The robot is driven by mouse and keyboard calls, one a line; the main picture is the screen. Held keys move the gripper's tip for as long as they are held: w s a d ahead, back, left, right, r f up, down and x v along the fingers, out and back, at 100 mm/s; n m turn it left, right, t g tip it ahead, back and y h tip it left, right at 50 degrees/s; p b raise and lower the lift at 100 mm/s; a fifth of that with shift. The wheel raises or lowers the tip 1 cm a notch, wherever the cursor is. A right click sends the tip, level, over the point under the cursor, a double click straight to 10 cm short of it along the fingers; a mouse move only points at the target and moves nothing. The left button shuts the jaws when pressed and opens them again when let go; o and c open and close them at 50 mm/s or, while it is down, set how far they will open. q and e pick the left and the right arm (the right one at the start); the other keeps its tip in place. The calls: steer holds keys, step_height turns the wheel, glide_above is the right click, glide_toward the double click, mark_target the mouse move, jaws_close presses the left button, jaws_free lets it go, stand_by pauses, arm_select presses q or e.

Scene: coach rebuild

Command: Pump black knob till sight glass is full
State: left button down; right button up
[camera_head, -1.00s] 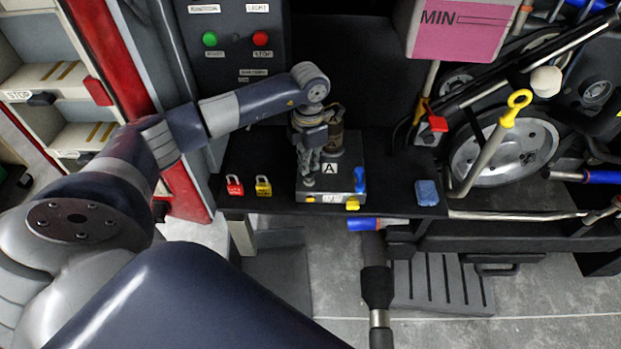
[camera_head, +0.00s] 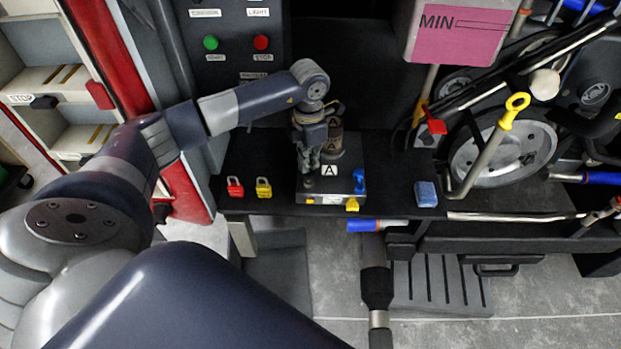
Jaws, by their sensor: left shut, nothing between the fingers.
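A grey pump unit (camera_head: 343,190) with a white "A" label sits on the black shelf. A small black knob (camera_head: 308,182) shows at its left side, just under my left fingertips. My left gripper (camera_head: 309,169) points down over the knob, shut with nothing between its fingers; I cannot tell whether it touches the knob. A brownish cylinder (camera_head: 336,141), also marked "A", stands behind the gripper and may be the sight glass; it is partly hidden and its level cannot be read. My right gripper is not in view.
A red padlock (camera_head: 235,187) and a yellow padlock (camera_head: 264,188) lie left of the unit. A blue block (camera_head: 426,194) lies to its right. A blue lever (camera_head: 360,182) and yellow part (camera_head: 352,204) sit on the unit's right side. A wheel (camera_head: 503,150) stands further right.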

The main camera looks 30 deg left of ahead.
arm_select(q)
steer(key=shift+f, duration=0.2)
steer(key=shift+s+f+b, duration=0.1)
steer(key=shift+f+b, duration=1.25)
steer(key=shift+f, duration=0.2)
steer(key=shift+r+p, duration=1.05)
steer(key=shift+r, duration=0.65)
steer(key=shift+r, duration=0.1)
step_height(320, 180, up, 6)
steer(key=p, duration=0.3)
steer(key=shift+p, duration=0.3)
